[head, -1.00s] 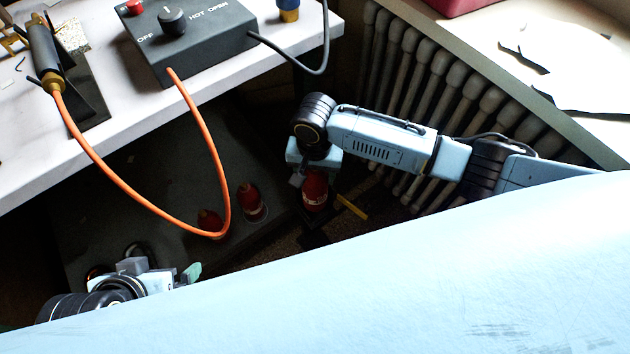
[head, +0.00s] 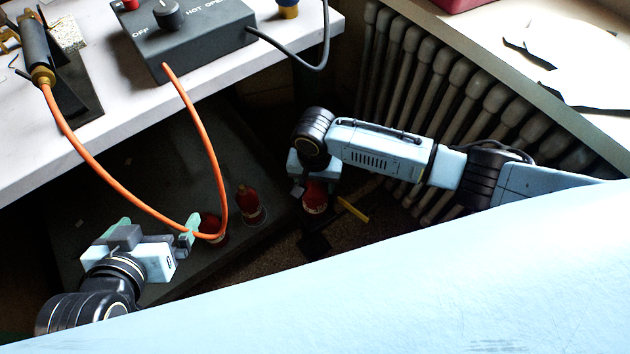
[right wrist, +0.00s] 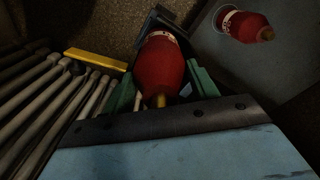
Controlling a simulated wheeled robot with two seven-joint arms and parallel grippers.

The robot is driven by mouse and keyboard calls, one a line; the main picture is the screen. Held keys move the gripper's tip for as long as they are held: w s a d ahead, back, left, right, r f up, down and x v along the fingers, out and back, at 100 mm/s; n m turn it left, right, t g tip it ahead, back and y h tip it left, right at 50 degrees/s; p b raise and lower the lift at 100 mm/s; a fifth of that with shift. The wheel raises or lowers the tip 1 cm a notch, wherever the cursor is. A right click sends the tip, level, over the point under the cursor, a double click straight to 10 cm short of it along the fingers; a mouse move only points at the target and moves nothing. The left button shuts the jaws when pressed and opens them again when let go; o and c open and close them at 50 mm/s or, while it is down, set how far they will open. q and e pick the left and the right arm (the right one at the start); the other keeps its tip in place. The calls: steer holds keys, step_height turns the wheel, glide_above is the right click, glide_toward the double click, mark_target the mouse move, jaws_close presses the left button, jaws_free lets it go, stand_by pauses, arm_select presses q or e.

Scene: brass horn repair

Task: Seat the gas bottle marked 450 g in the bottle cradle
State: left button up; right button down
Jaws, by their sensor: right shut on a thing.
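My right gripper (head: 315,182) is shut on a red gas bottle (head: 315,198) with a pale label band, low beside the radiator. In the right wrist view the bottle (right wrist: 160,68) sits between the green fingers, its brass tip toward the camera. Its label is too small to read. A dark bracket-like piece (right wrist: 157,20) is close around the bottle's far end and may be the cradle; whether the bottle rests in it I cannot tell. My left gripper (head: 156,229) looks open, its green fingers apart, one beside the orange hose.
Two other red bottles, one upright (head: 248,204) and one partly behind the orange hose (head: 214,150), stand on a dark low platform (head: 165,165). A yellow piece (head: 353,210) lies right of the held bottle. The radiator (head: 450,95) and white bench (head: 110,110) border this space.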

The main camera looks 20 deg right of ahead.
steer(key=shift+c, duration=2.2)
jaws_free()
